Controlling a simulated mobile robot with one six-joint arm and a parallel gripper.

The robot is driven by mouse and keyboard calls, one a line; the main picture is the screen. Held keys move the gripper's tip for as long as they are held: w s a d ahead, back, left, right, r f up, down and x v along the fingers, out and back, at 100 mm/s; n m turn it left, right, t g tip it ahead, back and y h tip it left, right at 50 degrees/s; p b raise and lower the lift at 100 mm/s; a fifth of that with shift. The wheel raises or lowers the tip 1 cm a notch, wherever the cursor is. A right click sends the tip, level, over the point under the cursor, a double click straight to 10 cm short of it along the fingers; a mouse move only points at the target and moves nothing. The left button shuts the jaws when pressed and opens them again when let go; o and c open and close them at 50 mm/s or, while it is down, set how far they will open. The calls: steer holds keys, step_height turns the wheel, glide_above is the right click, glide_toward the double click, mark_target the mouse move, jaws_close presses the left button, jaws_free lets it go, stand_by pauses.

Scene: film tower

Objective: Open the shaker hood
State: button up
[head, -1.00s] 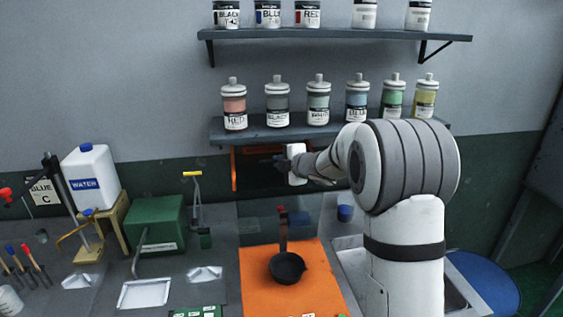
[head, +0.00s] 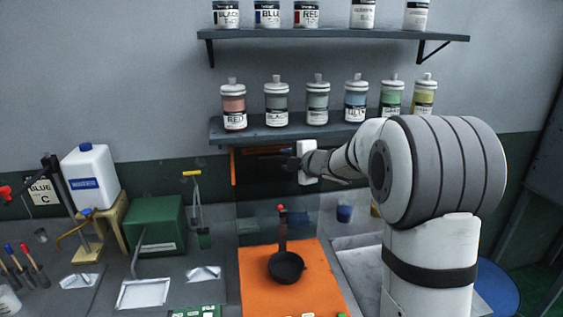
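The orange shaker base (head: 255,270) lies on the counter in the middle of the head view. A dark pan (head: 287,267) with a red-tipped upright handle rests on it. A faint see-through panel (head: 300,215), apparently the hood, stands behind the pan. An orange strip (head: 233,166) shows above it at the left, under the lower shelf. My gripper (head: 270,156) points left just below that shelf, over a dark area behind the panel. Its dark fingers blend into the background. I cannot tell whether they touch the hood or hold anything.
Several paint bottles stand on the lower shelf (head: 225,137), close above my gripper. A green box (head: 158,225) and a white water jug (head: 90,178) stand on the left.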

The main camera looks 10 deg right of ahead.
steer(key=shift+v, duration=1.5)
steer(key=s+d+m+g+h+b, duration=0.1)
steer(key=s+d+m+h, duration=0.35)
steer(key=s+m, duration=0.3)
steer(key=s+d+m+g+h+b, duration=0.1)
steer(key=s+d+m+h, duration=0.4)
steer(key=s, duration=0.3)
steer(key=s+a+f+m+g, duration=0.2)
steer(key=s+f+m, duration=0.1)
steer(key=s, duration=0.4)
steer(key=s+a+f+m+g+y, duration=0.1)
steer(key=s+f+m+g, duration=0.1)
steer(key=s, duration=0.6)
steer(key=s+a+f+m+g+y, duration=0.1)
steer(key=s+a+f+m+g, duration=0.1)
steer(key=s, duration=0.6)
step_height(320, 180, down, 3)
steer(key=m+g, duration=0.1)
steer(key=m, duration=0.1)
steer(key=shift+s+a+f+m, duration=0.15)
steer(key=shift+a+f+m, duration=0.05)
steer(key=shift+a+m, duration=0.15)
